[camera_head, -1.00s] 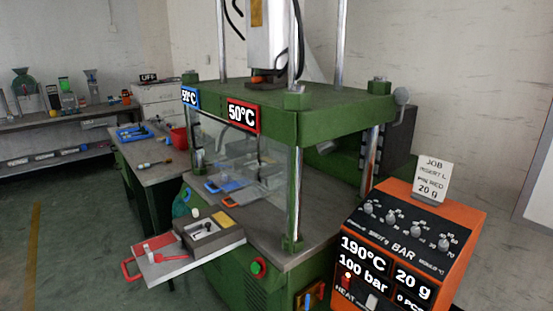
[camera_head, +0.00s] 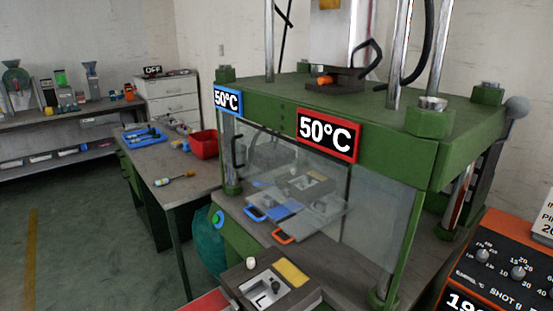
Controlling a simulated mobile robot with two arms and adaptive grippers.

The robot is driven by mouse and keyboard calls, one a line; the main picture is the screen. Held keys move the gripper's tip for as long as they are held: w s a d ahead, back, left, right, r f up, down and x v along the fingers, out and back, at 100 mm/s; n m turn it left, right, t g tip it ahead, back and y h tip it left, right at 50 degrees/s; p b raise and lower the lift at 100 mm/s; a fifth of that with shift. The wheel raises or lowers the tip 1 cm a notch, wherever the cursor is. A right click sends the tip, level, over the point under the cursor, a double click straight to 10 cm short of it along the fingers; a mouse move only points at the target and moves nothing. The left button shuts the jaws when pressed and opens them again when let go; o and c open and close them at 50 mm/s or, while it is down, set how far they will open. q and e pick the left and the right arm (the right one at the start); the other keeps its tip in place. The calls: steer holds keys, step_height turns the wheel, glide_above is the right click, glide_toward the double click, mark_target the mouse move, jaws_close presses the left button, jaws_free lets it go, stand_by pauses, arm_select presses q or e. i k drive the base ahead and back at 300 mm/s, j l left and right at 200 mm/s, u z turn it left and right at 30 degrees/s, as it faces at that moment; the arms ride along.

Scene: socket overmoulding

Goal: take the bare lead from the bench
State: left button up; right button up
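The bench (camera_head: 178,166) stands left of the press. A blue tray (camera_head: 140,138) lies on it with small dark items in it, too small to make out. A tool with a yellow handle (camera_head: 186,175) lies near the bench's front. I cannot pick out the bare lead for certain. Neither of my grippers is in view.
The green press (camera_head: 400,135) with 50°C signs fills the middle and right. A red bin (camera_head: 204,144) stands on the bench. A mould part (camera_head: 265,290) sits at the bottom. An orange control box (camera_head: 510,265) is at right. Open floor (camera_head: 90,230) lies left.

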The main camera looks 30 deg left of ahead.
mark_target(165, 181)
steer(key=i+j, duration=0.1)
steer(key=j, duration=0.35)
steer(key=i+j, duration=0.1)
steer(key=j, duration=0.35)
steer(key=i+j, duration=0.1)
steer(key=j, duration=0.85)
steer(key=i+j, duration=0.15)
steer(key=j, duration=0.3)
